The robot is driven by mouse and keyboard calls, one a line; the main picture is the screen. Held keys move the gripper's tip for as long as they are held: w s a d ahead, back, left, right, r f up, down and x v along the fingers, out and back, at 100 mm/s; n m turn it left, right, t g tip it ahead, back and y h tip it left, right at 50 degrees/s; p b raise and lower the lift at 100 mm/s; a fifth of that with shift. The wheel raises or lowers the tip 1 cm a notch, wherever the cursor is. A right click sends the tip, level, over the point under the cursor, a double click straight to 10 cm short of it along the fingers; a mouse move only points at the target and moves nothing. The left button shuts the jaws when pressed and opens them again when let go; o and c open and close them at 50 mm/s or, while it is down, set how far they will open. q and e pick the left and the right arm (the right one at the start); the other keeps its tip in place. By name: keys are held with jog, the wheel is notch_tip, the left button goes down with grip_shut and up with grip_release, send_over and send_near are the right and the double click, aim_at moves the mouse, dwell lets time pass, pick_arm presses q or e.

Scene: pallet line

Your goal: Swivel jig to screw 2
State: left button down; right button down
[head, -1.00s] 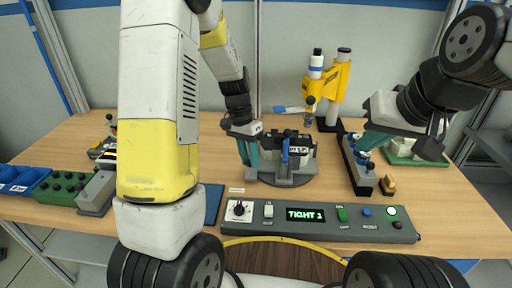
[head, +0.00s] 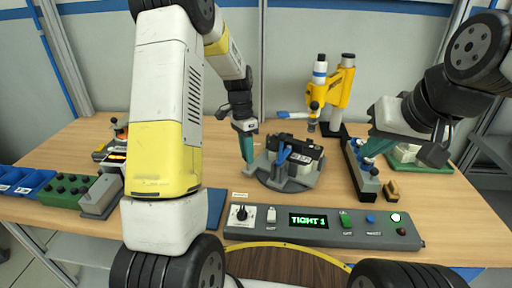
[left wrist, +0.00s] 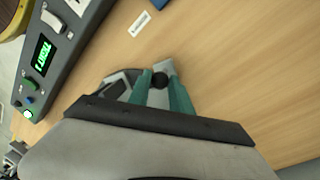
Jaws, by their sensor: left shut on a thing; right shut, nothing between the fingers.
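The jig (head: 290,186) is a round grey turntable on the table, carrying a black part (head: 299,147) with a blue clamp lever (head: 283,153). A grey arm of the jig sticks out at its left side. My left gripper (head: 247,152) is at that arm, and its teal fingers are shut on a black knob (left wrist: 160,80), seen in the left wrist view. The screws cannot be made out at this size. My right gripper (head: 376,147) is shut and empty, just above a black block with blue knobs (head: 362,176).
The control panel (head: 322,232) lies in front; its display reads "TIGHT 1" and a round lamp is lit. A yellow tool on a stand (head: 341,88) is behind the jig. Blue (head: 30,182) and green bins (head: 68,190) stand at left.

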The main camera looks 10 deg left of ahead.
pick_arm(q)
jog(key=shift+w+a+m+y, duration=0.15)
jog(key=shift+w+a+m, duration=0.05)
jog(key=shift+w+m, duration=0.8)
jog(key=shift+w+a+m+y, duration=0.2)
jog(key=shift+w+m, duration=0.5)
jog(key=shift+w, duration=0.45)
jog(key=shift+w+d+m, duration=0.1)
jog(key=shift+w+m, duration=0.9)
jog(key=shift+w, duration=0.15)
jog(key=shift+w+d+m+y, duration=0.2)
jog(key=shift+w+m, duration=0.25)
jog(key=shift+w, duration=0.15)
jog(key=shift+w+d+m+y, duration=0.1)
jog(key=shift+w+m+y, duration=0.05)
jog(key=shift+w+m, duration=0.4)
jog(key=shift+w+d+m, duration=0.35)
jog(key=shift+w+m, duration=0.35)
jog(key=shift+w, duration=0.15)
jog(key=shift+w+d+m, duration=0.35)
jog(key=shift+w+m, duration=0.35)
jog(key=shift+w, duration=0.1)
jog(key=shift+w+d+m+y, duration=0.5)
jog(key=shift+w+d+m, duration=0.9)
jog(key=shift+w+m, duration=0.25)
jog(key=shift+d, duration=0.1)
jog(key=c, duration=1.2)
grip_release()
